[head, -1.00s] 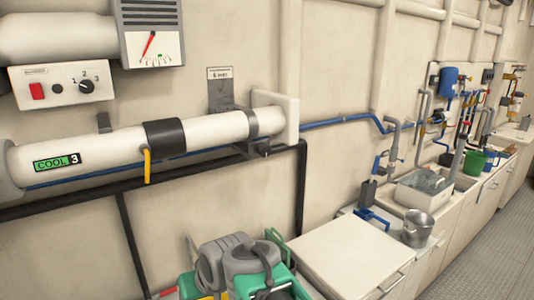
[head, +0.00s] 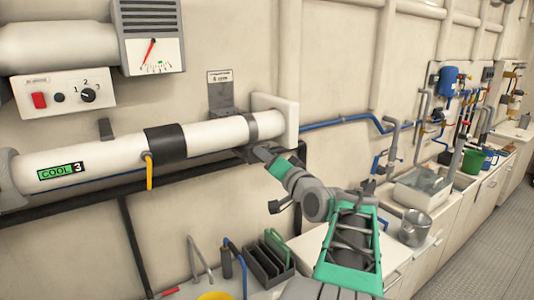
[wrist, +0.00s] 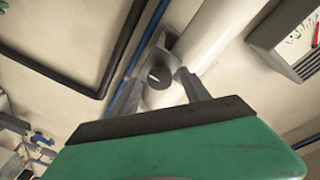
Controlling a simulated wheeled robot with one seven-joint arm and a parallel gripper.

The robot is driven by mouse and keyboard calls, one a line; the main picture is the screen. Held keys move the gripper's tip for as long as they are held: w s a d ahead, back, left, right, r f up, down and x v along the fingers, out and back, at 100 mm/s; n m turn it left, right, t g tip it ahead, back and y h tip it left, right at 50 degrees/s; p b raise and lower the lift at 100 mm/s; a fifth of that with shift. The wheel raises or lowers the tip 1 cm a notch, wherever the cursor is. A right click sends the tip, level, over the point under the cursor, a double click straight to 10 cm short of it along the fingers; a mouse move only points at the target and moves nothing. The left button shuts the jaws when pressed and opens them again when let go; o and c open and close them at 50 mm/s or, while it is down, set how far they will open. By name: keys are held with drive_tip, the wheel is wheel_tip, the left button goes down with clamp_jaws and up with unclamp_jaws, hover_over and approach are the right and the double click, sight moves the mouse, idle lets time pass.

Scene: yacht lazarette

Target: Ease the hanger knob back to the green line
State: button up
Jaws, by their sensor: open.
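The hanger knob (wrist: 159,76) is a dark round knob with a pale slot line, on the grey hanger (wrist: 168,50) around the white pipe. In the wrist view my gripper (wrist: 160,88) is open, one finger on each side of the knob; contact cannot be told. In the head view my gripper (head: 262,154) is under the hanger (head: 253,127) at the pipe's right end and largely hides the knob. The gauge (head: 153,45) at top left has a red needle left of a small green mark (head: 159,64). Its lower part also shows in the wrist view (wrist: 296,38).
The white pipe (head: 105,155) carries a COOL 3 label. A black rail (head: 75,209) and a blue pipe (head: 340,121) run close by the gripper. A switch box (head: 62,92) is at left. Counters with a sink (head: 420,190) and metal pot (head: 414,228) stand right.

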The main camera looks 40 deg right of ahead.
drive_tip(key=shift+w+d, duration=0.1)
drive_tip(key=shift+w, duration=0.4)
drive_tip(key=shift+f, duration=0.1)
clamp_jaws()
